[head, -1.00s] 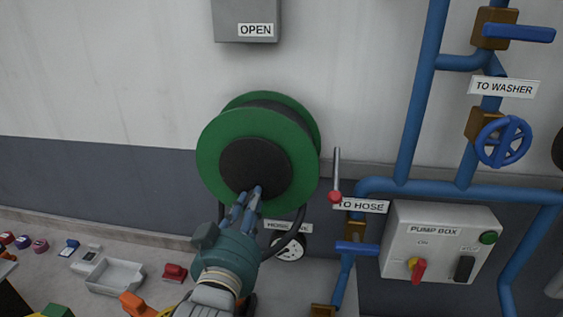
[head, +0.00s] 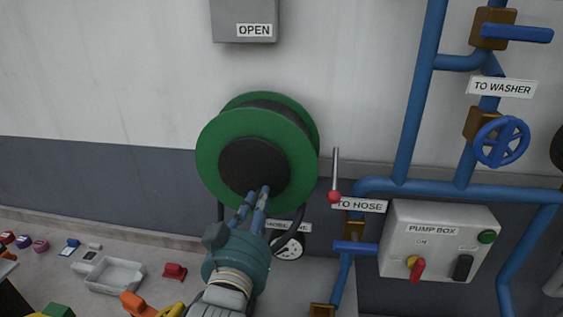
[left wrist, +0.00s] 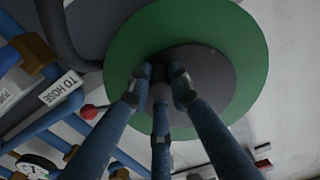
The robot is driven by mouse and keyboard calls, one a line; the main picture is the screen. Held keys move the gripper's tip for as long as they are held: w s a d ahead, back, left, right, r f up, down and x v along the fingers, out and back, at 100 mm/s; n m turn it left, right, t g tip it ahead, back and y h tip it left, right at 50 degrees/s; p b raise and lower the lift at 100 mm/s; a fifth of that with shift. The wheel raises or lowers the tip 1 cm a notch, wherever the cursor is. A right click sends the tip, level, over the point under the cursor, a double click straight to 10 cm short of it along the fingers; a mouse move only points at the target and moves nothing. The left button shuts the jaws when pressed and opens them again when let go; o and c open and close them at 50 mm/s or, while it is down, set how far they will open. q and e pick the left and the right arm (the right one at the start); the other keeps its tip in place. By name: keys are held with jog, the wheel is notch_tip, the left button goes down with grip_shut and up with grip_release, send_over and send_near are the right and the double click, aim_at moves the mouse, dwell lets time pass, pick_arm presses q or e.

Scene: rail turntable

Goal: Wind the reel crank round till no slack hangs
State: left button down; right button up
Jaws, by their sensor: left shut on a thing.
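The hose reel (head: 215,172) is on the wall, with a green disc and a dark hub (head: 245,160). The left gripper (head: 257,194) reaches up to the lower part of the hub. In the left wrist view, the fingers of the left gripper (left wrist: 158,86) close around a dark crank handle (left wrist: 158,94) in front of the hub. The fingers hide most of this handle. A dark hose (head: 299,216) hangs in a curve below the reel on the right, and part of it is behind the gripper. The right gripper is not in view.
A lever with a red knob (head: 334,196) stands close right of the reel. Blue pipes (head: 410,120) and the pump box (head: 440,240) are farther right. A round gauge (head: 289,246) is below the reel. A tray (head: 115,276) and small items lie lower left.

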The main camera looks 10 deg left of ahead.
aim_at(276, 187)
pick_arm(q)
jog(key=shift+d+r, duration=0.15)
jog(key=shift+d, duration=0.25)
jog(key=shift+s+d+r+p, duration=0.1)
jog(key=shift+d+r+p, duration=0.1)
jog(key=shift+d+p, duration=0.15)
jog(key=shift+d+r+p, duration=0.4)
jog(key=shift+d+r, duration=0.05)
jog(key=shift+r, duration=0.05)
jog(key=shift+d, duration=0.35)
jog(key=shift+r, duration=0.1)
